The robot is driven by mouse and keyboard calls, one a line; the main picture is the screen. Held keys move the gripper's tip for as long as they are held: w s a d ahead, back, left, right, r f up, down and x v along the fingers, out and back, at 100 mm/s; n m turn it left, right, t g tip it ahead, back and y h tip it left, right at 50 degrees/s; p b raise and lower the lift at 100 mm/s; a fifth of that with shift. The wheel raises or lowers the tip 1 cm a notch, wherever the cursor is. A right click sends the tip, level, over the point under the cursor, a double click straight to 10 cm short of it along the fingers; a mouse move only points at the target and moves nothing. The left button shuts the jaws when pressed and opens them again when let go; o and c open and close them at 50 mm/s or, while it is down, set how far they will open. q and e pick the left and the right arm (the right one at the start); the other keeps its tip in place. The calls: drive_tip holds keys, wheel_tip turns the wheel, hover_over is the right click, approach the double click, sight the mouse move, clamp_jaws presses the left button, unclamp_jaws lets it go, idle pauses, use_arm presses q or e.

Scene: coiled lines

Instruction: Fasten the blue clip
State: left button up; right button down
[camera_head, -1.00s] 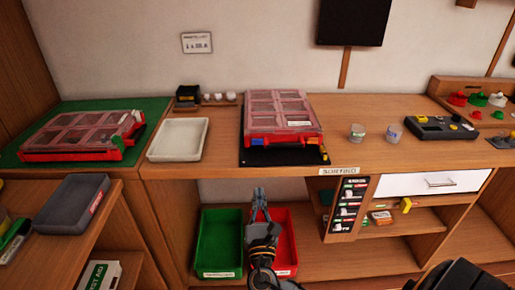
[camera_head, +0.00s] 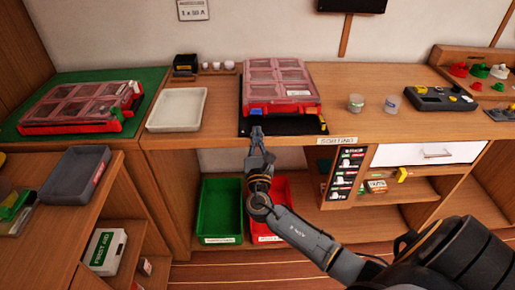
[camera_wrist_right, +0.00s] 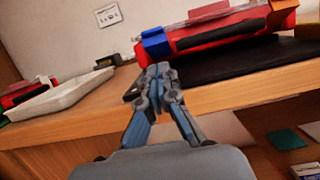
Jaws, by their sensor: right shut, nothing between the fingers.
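The red case (camera_head: 280,108) with a clear divided lid sits on a black mat (camera_head: 295,127) at the bench's front edge. In the right wrist view, the blue clip (camera_wrist_right: 155,43) is at the left end of the case's (camera_wrist_right: 225,30) front side. Whether it is latched I cannot tell. My right gripper (camera_head: 257,131) is shut and empty, its fingers pointing at the case front near the clip. In the wrist view the fingertips (camera_wrist_right: 158,72) are just below the clip, with a small apparent gap. My left gripper is not in view.
A white tray (camera_head: 178,90) stands left of the case. Another red case (camera_head: 82,128) lies on a green mat further left. Green (camera_head: 220,235) and red bins (camera_head: 284,190) are below the bench.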

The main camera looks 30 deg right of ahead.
sight(256, 110)
drive_tip(key=r, duration=0.1)
drive_tip(key=w+r+p, duration=0.1)
drive_tip(key=w+d+r, duration=0.1)
drive_tip(key=shift+r+p, duration=0.25)
drive_tip(key=shift+p, duration=0.1)
drive_tip(key=shift+d, duration=0.1)
drive_tip(key=shift+r+g+p, duration=0.3)
drive_tip(key=shift+r+p, duration=0.05)
drive_tip(key=shift+p, duration=1.55)
drive_tip(key=p, duration=0.3)
drive_tip(key=r+g+y+p, duration=0.1)
drive_tip(key=p, duration=0.1)
drive_tip(key=w+r+g+p, duration=0.1)
drive_tip(key=p, duration=0.2)
drive_tip(key=shift+d+r+y+p, duration=0.2)
drive_tip(key=shift+d+y+p, duration=0.05)
drive_tip(key=shift+y+p, duration=0.05)
drive_tip(key=shift+w+d+r+p, duration=0.2)
drive_tip(key=shift+w+r+p, duration=0.05)
drive_tip(key=shift+p, duration=0.3)
drive_tip(key=shift+w+d+r+p, duration=0.15)
drive_tip(key=shift+w+d+r, duration=0.1)
drive_tip(key=shift+w, duration=0.15)
drive_tip(key=shift+w+d+r+p, duration=0.15)
drive_tip(key=shift+w+d+r, duration=0.1)
drive_tip(key=shift+w, duration=0.15)
